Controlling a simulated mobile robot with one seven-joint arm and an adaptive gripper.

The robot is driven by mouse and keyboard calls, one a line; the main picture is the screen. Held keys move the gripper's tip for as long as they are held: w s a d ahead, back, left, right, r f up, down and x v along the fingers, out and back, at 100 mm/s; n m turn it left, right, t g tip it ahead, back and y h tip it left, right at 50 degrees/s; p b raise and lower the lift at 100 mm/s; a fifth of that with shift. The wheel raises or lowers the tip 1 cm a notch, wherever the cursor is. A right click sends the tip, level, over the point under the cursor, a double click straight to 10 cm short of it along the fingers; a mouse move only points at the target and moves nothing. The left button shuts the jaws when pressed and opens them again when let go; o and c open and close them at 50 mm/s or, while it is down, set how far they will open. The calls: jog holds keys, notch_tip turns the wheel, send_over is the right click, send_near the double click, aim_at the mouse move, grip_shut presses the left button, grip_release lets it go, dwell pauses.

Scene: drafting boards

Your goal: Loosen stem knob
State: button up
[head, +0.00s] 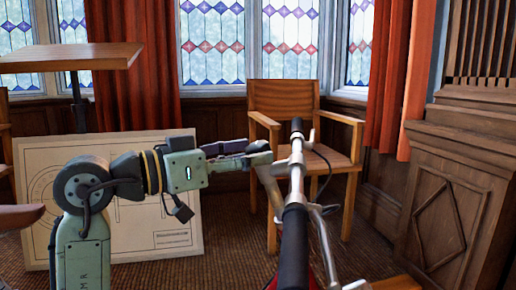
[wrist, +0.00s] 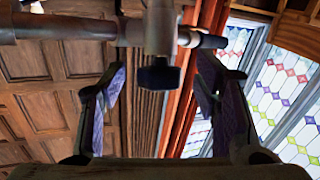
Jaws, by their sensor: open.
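A dark stem knob (wrist: 158,76) hangs from the metal stem clamp (wrist: 160,28) in the wrist view. My gripper (wrist: 163,82) is open, with one finger to the left and one to the right of the knob. Gaps show on both sides, so the fingers are apart from it. In the head view my gripper (head: 262,152) reaches right to the grey stem (head: 297,160) of a bicycle-like handlebar. The knob cannot be made out clearly there, with my fingers around that spot.
The handlebar's dark grip (head: 294,245) points at the camera, with a brake lever and cable beside it. A wooden armchair (head: 285,97) stands behind. A drawing board (head: 110,145) leans behind my arm. A carved wooden cabinet (head: 455,190) stands at right.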

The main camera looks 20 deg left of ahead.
jog(key=shift+x, duration=1.25)
jog(key=shift+c, duration=0.5)
jog(key=c, duration=1.1)
